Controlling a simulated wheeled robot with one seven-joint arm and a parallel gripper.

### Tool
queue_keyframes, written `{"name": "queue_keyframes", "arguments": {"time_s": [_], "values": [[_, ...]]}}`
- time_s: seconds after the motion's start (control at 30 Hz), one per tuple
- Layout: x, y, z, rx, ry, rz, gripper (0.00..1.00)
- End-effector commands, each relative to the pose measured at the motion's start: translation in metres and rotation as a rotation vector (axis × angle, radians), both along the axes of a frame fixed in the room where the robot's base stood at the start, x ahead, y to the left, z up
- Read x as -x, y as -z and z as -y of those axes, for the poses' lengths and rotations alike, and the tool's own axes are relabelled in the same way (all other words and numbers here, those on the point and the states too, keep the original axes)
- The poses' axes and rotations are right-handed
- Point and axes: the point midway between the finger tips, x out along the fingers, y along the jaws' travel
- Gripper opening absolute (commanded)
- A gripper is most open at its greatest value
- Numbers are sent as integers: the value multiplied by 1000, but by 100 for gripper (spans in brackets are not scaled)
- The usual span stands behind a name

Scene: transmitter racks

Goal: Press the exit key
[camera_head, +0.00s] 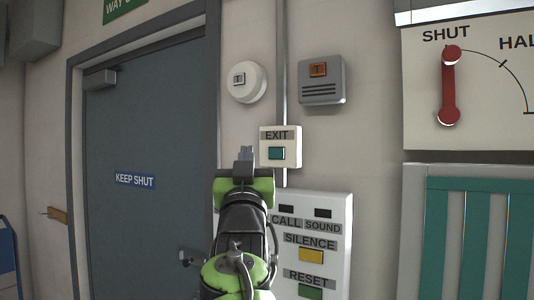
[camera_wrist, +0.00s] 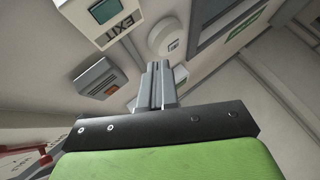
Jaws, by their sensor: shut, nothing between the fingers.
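The exit key (camera_head: 277,153) is a small teal button on a cream box (camera_head: 267,162) labelled EXIT, mounted on the wall right of the door. My gripper (camera_head: 244,154) is shut and empty. In the head view its fingertips appear just left of the EXIT box, level with the key. In the wrist view the shut fingers (camera_wrist: 157,68) point toward the wall and look apart from the box.
A panel (camera_head: 340,215) below has a yellow SILENCE key (camera_head: 311,256) and green RESET key (camera_head: 310,291). Above are a round white unit (camera_head: 247,82) and a grey box (camera_head: 321,80). A grey door (camera_head: 145,190) stands left; a red lever (camera_head: 450,86) is at right.

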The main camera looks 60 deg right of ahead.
Motion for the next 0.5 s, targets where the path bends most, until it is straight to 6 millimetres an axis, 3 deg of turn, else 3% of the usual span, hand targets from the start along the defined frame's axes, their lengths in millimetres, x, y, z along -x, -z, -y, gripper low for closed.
{"name": "queue_keyframes", "arguments": {"time_s": [0.5], "values": [[-6,-2,70,-3,2,-1,0]]}}
